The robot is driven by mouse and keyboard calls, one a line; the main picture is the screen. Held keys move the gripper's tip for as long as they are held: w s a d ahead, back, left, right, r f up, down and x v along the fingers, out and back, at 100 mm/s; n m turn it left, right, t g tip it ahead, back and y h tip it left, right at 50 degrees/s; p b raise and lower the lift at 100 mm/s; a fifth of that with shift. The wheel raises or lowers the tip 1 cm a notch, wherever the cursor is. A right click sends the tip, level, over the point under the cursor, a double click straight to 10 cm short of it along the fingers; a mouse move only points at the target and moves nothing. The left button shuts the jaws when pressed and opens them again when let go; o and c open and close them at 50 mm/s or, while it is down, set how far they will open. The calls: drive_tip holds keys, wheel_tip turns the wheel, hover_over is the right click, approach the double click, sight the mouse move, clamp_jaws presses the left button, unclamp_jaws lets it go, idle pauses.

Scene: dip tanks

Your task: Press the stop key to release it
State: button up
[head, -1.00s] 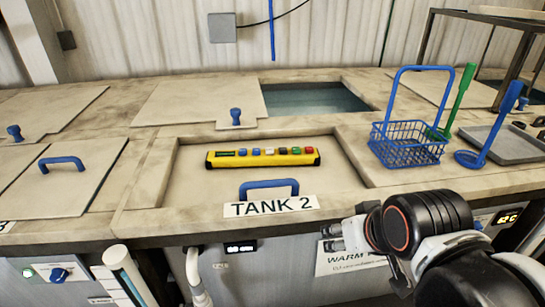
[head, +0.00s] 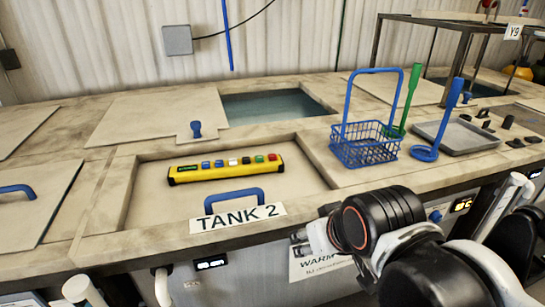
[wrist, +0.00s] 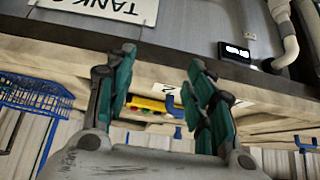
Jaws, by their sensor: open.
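A yellow key box (head: 225,171) lies on the recessed tank 2 lid (head: 150,200), behind its blue handle (head: 234,196). Its top carries a row of small keys: blue ones, a white one, a dark one, a green key (head: 260,158) and a red key (head: 272,157) at the right end. I cannot read any key label, nor tell whether a key is pressed in. My gripper (head: 298,242) is in front of the counter, right of the TANK 2 sign, apart from the box. In the wrist view my gripper (wrist: 163,62) is open and empty, with the yellow box (wrist: 160,106) beyond, inverted.
A blue wire basket (head: 365,150) with a tall handle stands right of the recess. Beside it are a green tool (head: 408,95), a blue ring-ended tool (head: 445,125) and a grey tray (head: 458,137). An open tank (head: 270,106) lies behind. The counter's front edge is near my gripper.

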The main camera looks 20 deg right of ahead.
clamp_jaws()
idle(1.1)
